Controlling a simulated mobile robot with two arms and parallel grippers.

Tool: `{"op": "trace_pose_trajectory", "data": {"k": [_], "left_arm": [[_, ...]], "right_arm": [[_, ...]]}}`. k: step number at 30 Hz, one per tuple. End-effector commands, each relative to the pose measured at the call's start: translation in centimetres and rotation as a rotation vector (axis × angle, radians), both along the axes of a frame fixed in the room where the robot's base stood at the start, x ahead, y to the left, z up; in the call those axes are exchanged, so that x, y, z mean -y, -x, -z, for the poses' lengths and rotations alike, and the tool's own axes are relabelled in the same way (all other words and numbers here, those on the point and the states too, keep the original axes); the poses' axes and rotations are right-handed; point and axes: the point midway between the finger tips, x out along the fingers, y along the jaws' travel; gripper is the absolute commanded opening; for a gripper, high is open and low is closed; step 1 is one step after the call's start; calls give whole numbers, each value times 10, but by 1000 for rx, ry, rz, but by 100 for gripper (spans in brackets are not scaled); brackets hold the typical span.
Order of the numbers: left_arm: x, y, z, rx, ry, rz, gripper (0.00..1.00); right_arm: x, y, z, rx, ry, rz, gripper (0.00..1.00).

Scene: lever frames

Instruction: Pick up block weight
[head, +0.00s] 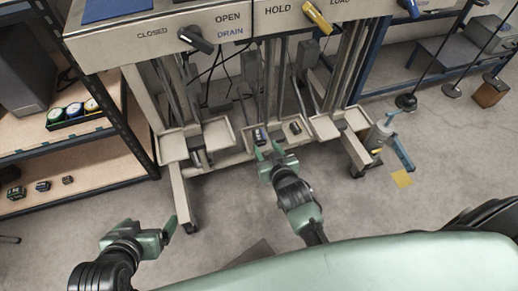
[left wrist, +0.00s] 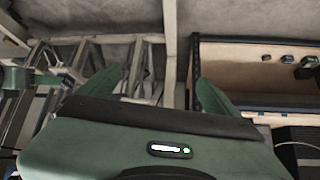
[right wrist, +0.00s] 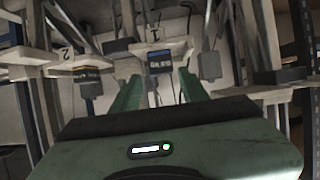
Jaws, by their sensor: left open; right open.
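A dark block weight with a pale label (head: 259,136) sits on the frame's low middle tray (head: 232,158). A dark block with a pale label also shows ahead of the fingers in the right wrist view (right wrist: 160,64). A smaller dark block (head: 295,128) lies to its right in the head view. My right gripper (head: 268,150) is open and empty, its fingers pointing at the labelled block from just in front; I cannot tell whether they touch it. My left gripper (head: 144,229) is open and empty, low over the floor at the left, away from the frame.
Several small dark blocks (head: 43,186) sit on the lower left shelf (head: 100,168). Overhead are levers, one black (head: 196,40) and one yellow (head: 317,18). Frame posts and legs (head: 183,200) flank the trays.

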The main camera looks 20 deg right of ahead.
Motion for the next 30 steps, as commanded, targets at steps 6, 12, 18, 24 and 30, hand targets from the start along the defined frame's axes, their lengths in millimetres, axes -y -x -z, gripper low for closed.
{"op": "trace_pose_trajectory", "data": {"k": [6,12,18,24,30], "left_arm": [[6,-16,-18,111,24,7,93],[13,-34,-34,221,48,15,93],[18,-45,-45,297,65,21,93],[28,-67,-77,493,111,34,93],[37,-82,-116,697,162,46,93]], "right_arm": [[2,-15,0,23,-2,7,44],[1,-27,4,22,-3,7,44],[1,-33,8,20,-2,6,44],[-1,-48,16,20,-2,6,44],[-2,-64,23,20,-2,6,44]]}}
